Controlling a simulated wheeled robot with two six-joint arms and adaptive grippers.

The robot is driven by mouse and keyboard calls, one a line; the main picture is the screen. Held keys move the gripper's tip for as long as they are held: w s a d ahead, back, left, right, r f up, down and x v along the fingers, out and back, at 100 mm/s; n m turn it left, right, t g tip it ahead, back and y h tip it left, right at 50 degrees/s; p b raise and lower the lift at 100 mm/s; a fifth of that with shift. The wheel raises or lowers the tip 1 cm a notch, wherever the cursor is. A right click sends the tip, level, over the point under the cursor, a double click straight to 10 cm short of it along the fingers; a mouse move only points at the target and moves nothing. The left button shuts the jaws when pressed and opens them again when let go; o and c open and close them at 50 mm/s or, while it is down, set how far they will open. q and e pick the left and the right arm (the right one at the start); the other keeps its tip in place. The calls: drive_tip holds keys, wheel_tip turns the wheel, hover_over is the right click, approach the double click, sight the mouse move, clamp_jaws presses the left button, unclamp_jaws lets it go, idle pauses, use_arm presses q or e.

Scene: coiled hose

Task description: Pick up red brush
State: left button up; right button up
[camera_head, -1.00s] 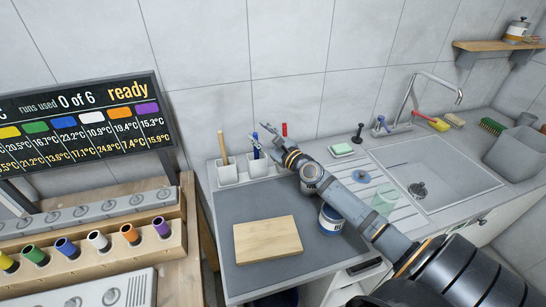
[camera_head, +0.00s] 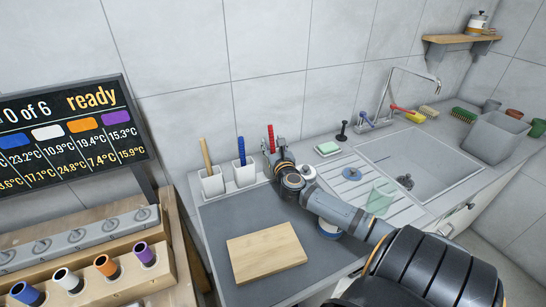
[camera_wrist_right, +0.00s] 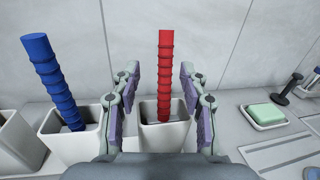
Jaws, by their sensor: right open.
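The red brush (camera_wrist_right: 165,75) is a ribbed red stick standing upright in a white square cup (camera_wrist_right: 165,136). In the head view its red top (camera_head: 270,136) shows just behind my right gripper (camera_head: 269,150). In the wrist view my right gripper (camera_wrist_right: 157,90) is open, with one finger on each side of the red brush and a gap on both sides. The lower end of the brush is hidden inside the cup. My left gripper is not in view.
A blue ribbed stick (camera_wrist_right: 52,80) leans in the cup to the left, close to my left-hand finger. A wooden stick (camera_head: 206,155) stands in another cup. Green soap (camera_head: 327,147) on a dish is to the right. A wooden board (camera_head: 265,253) lies in front.

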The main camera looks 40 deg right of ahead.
sight(272, 136)
drive_tip(key=shift+w+d+r, duration=0.1)
drive_tip(key=shift+d+r, duration=0.05)
drive_tip(key=shift+d, duration=0.05)
drive_tip(key=x, duration=0.4)
drive_tip(key=shift+d, duration=0.25)
drive_tip(key=shift+w+d, duration=0.15)
drive_tip(key=shift+w, duration=0.15)
drive_tip(key=shift+s, duration=0.15)
drive_tip(key=shift+c, duration=1.7)
clamp_jaws()
